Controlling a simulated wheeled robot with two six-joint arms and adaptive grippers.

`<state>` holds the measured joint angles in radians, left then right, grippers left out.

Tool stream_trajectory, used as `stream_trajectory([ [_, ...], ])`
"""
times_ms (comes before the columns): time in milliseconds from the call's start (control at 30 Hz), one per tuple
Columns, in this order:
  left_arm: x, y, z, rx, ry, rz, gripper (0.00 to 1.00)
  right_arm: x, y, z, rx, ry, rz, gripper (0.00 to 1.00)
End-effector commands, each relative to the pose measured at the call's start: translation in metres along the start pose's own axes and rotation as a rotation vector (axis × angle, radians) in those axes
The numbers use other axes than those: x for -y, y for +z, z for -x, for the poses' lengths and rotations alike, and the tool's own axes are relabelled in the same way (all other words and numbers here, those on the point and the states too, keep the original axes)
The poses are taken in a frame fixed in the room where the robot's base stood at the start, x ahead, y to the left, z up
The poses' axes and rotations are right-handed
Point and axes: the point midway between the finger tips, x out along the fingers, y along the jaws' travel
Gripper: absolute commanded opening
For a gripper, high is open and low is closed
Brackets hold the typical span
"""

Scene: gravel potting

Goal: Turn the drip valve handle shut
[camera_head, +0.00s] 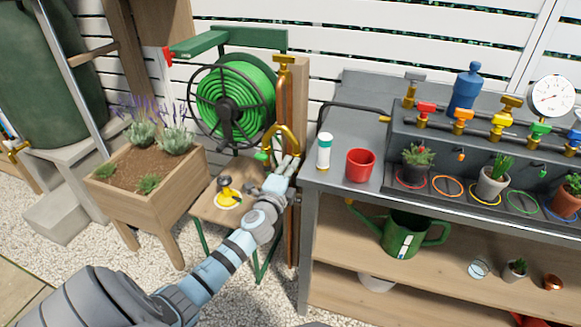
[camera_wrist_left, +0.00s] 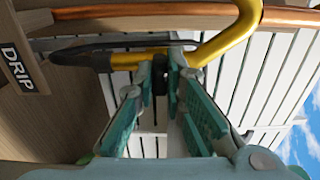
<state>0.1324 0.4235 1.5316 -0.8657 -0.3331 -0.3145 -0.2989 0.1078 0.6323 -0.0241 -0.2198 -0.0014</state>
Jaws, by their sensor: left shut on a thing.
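The drip valve shows as a curved yellow metal piece (camera_head: 284,131) on the copper pipe by the wooden post. In the left wrist view the yellow piece (camera_wrist_left: 228,42) runs across the top and ends in a black sleeve on the left. A label reading DRIP (camera_wrist_left: 18,68) is beside it. My left gripper (camera_head: 283,172) is at the valve; in the left wrist view its fingers (camera_wrist_left: 162,78) close on a small dark part just below the yellow piece, seemingly the valve handle. The fingers hide most of that part. My right gripper is not in view.
A green hose reel (camera_head: 234,99) stands behind the valve. A wooden planter (camera_head: 150,208) and a small stand (camera_head: 213,212) are to the left. The grey bench (camera_head: 338,178) with a white bottle (camera_head: 324,152) and red cup (camera_head: 360,165) is close on the right.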

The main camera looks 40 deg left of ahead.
Motion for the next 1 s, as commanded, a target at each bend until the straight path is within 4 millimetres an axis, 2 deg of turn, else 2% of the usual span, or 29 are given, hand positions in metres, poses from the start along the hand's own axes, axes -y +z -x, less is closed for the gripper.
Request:
stream_trajectory([
  [100,-0.001,0.0,0.0,0.0,0.001,-0.002,0.0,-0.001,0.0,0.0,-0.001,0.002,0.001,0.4],
  [133,-0.001,0.0,0.0,0.0,0.001,-0.002,0.16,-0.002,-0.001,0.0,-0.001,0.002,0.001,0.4],
  [233,0.0,0.0,0.0,0.0,0.001,-0.001,0.31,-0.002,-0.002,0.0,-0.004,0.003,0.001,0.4],
  [567,-0.001,0.0,0.003,0.0,0.001,0.0,0.31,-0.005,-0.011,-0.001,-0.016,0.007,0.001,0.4],
  [667,-0.001,0.0,0.017,-0.001,0.002,-0.001,0.31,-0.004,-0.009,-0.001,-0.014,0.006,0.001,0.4],
  [900,-0.002,0.0,0.083,-0.002,0.003,-0.002,0.31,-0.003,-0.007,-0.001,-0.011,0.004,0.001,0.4],
  [1000,-0.002,0.0,0.104,-0.001,0.003,-0.002,0.31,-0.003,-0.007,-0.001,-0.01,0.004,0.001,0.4],
])
